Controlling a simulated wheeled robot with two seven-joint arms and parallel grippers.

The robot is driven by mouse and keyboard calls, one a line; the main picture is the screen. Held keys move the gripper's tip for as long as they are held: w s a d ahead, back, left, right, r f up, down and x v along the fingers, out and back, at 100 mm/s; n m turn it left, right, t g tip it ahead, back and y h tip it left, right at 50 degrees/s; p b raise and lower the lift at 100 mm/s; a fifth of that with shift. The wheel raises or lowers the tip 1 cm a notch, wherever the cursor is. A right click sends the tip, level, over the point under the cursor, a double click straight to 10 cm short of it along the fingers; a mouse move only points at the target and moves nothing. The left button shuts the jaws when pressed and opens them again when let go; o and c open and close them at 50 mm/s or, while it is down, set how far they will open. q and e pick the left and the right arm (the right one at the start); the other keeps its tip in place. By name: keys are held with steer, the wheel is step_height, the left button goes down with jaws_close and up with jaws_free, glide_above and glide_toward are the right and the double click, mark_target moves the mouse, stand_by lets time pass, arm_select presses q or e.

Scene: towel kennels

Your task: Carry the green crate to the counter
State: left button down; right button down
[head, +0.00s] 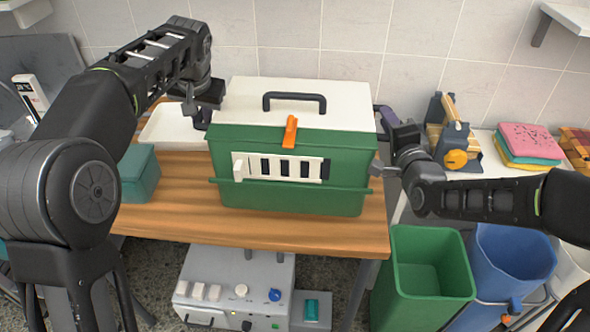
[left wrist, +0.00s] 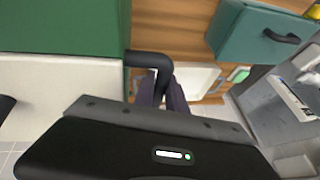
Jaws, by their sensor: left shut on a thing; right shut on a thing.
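The green crate (head: 300,195) has a white lid, a black top handle, an orange latch and a vented front panel. It stands upright at the wooden counter (head: 160,226); I cannot tell whether its base touches the wood. My left gripper (head: 203,118) is at the crate's left side. In the left wrist view its jaws (left wrist: 163,92) are shut on a black side handle (left wrist: 148,60) of the crate (left wrist: 60,27). My right gripper (head: 380,167) is shut at the crate's right side; the part it grips is mostly hidden.
A teal box (head: 138,174) and a white tray (head: 165,128) sit left of the crate. A grey device (head: 235,290) stands below the counter. Green (head: 425,300) and blue (head: 512,262) bins stand at right, below a side table with folded towels (head: 530,143).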

steer(key=shift+r, duration=0.1)
